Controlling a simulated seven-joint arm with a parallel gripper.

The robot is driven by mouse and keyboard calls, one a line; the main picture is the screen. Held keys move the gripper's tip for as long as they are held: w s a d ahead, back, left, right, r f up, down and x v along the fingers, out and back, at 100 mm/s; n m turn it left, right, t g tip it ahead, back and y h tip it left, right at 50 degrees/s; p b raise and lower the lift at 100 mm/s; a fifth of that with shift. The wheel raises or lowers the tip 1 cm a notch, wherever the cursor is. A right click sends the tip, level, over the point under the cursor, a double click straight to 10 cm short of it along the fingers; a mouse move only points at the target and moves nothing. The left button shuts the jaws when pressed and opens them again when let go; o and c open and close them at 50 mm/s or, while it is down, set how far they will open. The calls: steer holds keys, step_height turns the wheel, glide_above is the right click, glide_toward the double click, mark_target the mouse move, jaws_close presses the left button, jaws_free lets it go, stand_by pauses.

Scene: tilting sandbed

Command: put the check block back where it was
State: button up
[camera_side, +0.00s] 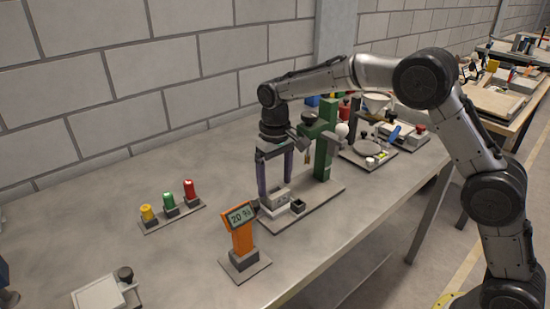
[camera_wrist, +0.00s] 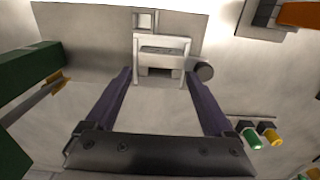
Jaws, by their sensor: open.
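My gripper (camera_side: 276,187) points down with its two purple fingers apart, at the front of the green-column stand (camera_side: 325,150). Between and just below the fingertips is a pale grey block-like piece (camera_side: 274,204) on the stand's base plate. In the wrist view this piece (camera_wrist: 162,50) looks like a frame with a dark slot, with a dark round knob at its right, and a fingertip is near each side. I cannot tell whether the fingers touch it. I cannot tell for sure which piece is the check block.
An orange display (camera_side: 239,222) reading about 20 stands in front of the base plate. Yellow, green and red lamps (camera_side: 169,202) stand on a strip at left. A pale plate with a knob (camera_side: 98,293) is at the front left. The bench between is clear.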

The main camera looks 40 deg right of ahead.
step_height(320, 180, up, 9)
steer(key=s+d+r+t, duration=0.1)
steer(key=s+d+r, duration=0.2)
steer(key=s+r, duration=0.3)
steer(key=s+d+f+t, duration=0.2)
steer(key=s, duration=1.1)
steer(key=s+d+f+t, duration=0.2)
steer(key=s+d+f, duration=0.1)
steer(key=s, duration=1.1)
steer(key=shift+s+t, duration=0.3)
steer(key=shift+f, duration=0.1)
